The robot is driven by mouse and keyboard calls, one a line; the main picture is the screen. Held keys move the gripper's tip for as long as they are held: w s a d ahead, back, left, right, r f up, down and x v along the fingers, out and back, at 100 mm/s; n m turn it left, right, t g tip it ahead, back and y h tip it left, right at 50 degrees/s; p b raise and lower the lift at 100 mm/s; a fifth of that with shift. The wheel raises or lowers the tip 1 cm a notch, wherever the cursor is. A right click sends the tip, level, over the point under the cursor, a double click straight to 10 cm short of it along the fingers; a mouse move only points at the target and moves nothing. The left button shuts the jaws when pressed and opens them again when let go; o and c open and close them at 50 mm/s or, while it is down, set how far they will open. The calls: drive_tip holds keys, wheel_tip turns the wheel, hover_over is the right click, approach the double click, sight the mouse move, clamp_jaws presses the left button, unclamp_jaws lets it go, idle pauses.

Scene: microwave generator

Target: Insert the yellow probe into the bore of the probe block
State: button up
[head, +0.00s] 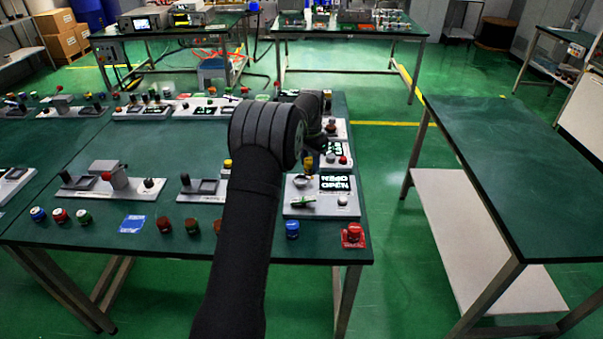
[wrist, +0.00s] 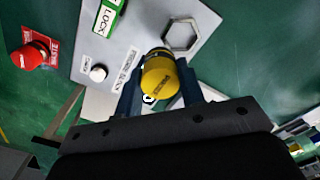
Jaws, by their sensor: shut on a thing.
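The yellow probe (wrist: 158,76) is between the two dark fingers of my gripper (wrist: 160,82), which is shut on it. The probe's round yellow top faces the wrist camera. A small yellow part at my gripper also shows in the head view (head: 308,159), beside my dark wrist. The probe is above a grey panel (wrist: 140,35) that bears small lettering beside it. A hexagonal ring (wrist: 182,36) on this panel lies just beyond the probe. The probe's lower end and whatever is directly under it are hidden, so I cannot tell whether it is in a bore.
The panel also carries a green LOCK label (wrist: 108,18) and a white knob (wrist: 97,72). A red knob (wrist: 35,52) stands beside it. In the head view, a blue cap (head: 292,229) and the red knob sit near the table's front edge. Other panels crowd the table leftward.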

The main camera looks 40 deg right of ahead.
drive_tip(key=w+f, duration=0.2)
drive_tip(key=w, duration=0.1)
drive_tip(key=shift+w+a, duration=0.2)
drive_tip(key=shift+f, duration=2.05)
drive_tip(key=shift+f, duration=0.2)
drive_tip(key=o, duration=1.1)
drive_tip(key=shift+c, duration=0.2)
drive_tip(key=shift+r, duration=0.1)
wheel_tip(320, 180, up, 12)
